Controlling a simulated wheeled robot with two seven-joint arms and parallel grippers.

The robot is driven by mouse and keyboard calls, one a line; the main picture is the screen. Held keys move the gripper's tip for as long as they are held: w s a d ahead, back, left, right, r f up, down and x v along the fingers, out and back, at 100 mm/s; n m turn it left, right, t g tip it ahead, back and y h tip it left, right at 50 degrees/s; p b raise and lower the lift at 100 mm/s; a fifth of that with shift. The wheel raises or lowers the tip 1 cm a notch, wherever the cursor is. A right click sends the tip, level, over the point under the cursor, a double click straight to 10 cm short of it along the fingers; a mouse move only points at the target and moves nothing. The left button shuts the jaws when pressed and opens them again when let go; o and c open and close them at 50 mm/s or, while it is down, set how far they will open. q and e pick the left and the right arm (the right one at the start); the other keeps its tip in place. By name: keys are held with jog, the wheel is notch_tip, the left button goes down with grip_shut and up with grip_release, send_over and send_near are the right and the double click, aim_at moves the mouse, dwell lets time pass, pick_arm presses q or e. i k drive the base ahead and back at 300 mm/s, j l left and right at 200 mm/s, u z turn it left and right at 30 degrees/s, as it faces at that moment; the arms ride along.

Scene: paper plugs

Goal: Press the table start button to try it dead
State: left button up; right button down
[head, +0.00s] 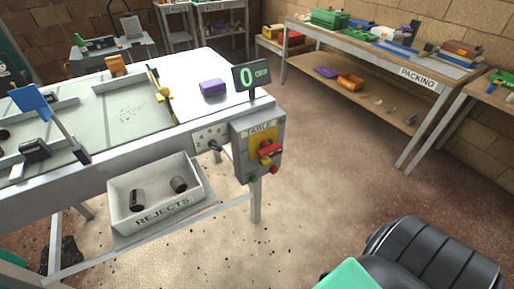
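The grey control box marked TABLE (240,140) is fixed at the near right corner of the table (90,178). Low on its front face are a green button (253,179) and a red button (274,169). Above them a yellow plate carries a red handle (270,149); the small parts hanging about the handle are too small to tell apart. A dark display (252,75) above the box shows a green 0 with small unclear letters. No gripper can be made out in the head view, and nothing touches the buttons.
A white REJECTS tray (157,212) with two dark cylinders sits below the table edge. A small lever panel (208,139) is left of the box. A purple block (213,88) lies on the table. The PACKING bench (418,77) stands at the back right. Floor right of the box is clear.

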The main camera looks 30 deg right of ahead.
aim_at(253, 178)
jog(key=z, duration=1)
